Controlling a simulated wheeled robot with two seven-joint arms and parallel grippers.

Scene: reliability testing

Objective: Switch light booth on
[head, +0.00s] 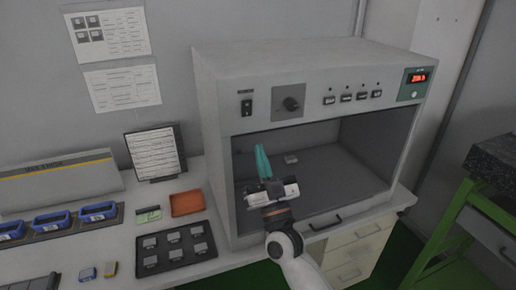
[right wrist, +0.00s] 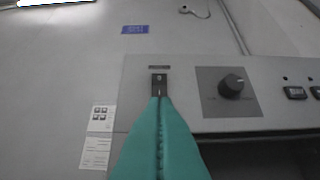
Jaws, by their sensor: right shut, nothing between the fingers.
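The light booth (head: 300,62) is a grey box with an open front, standing on the bench. A black rocker switch (head: 247,107) sits at the left of its top panel. The switch also shows in the right wrist view (right wrist: 159,84), just beyond the fingertips. My right gripper (head: 262,150) has teal fingers, shut and empty, pointing up in front of the booth opening, below the switch in the head view. In the right wrist view the fingertips (right wrist: 160,100) overlap the lower edge of the switch; I cannot tell if they touch it. My left gripper is out of view.
The panel also has a black knob (head: 291,103), several push buttons (head: 346,98) and a red-lit display (head: 417,78). A small grey block (head: 291,159) lies inside the booth. On the bench are a black tray (head: 175,247), an orange tray (head: 187,203) and blue bins (head: 52,221).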

